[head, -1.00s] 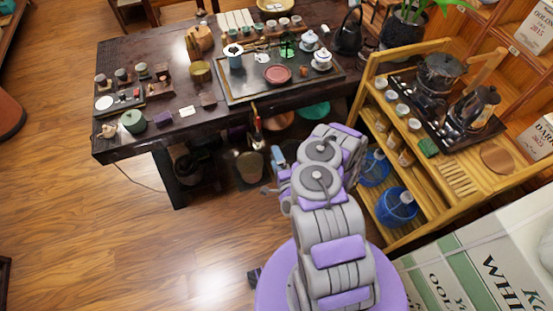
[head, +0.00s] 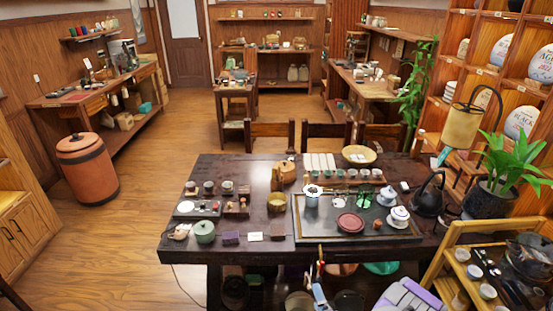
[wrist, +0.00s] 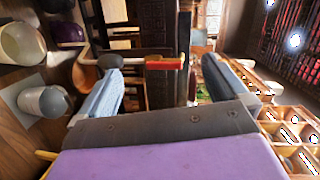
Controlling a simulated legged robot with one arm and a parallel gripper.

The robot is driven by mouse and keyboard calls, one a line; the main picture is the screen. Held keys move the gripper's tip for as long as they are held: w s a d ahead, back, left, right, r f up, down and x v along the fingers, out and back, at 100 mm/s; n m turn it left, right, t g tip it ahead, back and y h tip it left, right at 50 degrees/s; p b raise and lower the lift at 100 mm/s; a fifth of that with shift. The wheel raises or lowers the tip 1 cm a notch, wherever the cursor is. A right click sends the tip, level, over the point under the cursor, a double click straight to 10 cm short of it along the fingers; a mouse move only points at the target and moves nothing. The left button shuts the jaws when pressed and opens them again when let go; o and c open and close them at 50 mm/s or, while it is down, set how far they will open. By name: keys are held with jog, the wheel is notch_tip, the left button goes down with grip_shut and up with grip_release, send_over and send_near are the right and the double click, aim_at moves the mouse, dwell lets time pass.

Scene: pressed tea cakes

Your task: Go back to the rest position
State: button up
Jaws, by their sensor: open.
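My gripper (wrist: 161,68) is open in the wrist view, its two blue-grey fingers spread wide with nothing held between them. Beyond the fingers, a red-and-yellow handled item crosses the gap; it looks apart from them. In the head view my purple and grey arm shows only at the bottom edge, right of centre. A blue finger of my gripper (head: 319,293) shows just in front of the dark tea table (head: 180,243), near its front edge.
The table bears a dark tea tray (head: 310,236), a maroon dish (head: 350,223), a green pot (head: 204,232) and a black kettle (head: 429,195). A yellow wooden shelf (head: 445,262) stands close at right. A terracotta barrel (head: 87,170) stands left. The wooden floor left of the table is open.

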jog(key=w+a+r+n+g+y, duration=0.2)
jog(key=w+a+r+n+g, duration=0.1)
jog(key=a+r+n+g, duration=0.6)
jog(key=s+d+r+n+g+h, duration=0.2)
jog(key=s+d+r+n+g, duration=0.15)
jog(key=s+r, duration=0.65)
jog(key=s+d+r+n+g+h, duration=0.2)
jog(key=s+d+r, duration=0.2)
jog(key=s+r, duration=0.65)
jog(key=s+r+g, duration=0.2)
jog(key=s+r, duration=0.2)
jog(key=s, duration=0.6)
jog(key=s+r+g, duration=0.1)
jog(key=s+r, duration=0.2)
jog(key=s, duration=0.7)
jog(key=shift+s+d+r+g+h, duration=0.15)
jog(key=shift+s+r+g+h, duration=0.2)
jog(key=shift+h, duration=0.05)
jog(key=shift+c, duration=0.5)
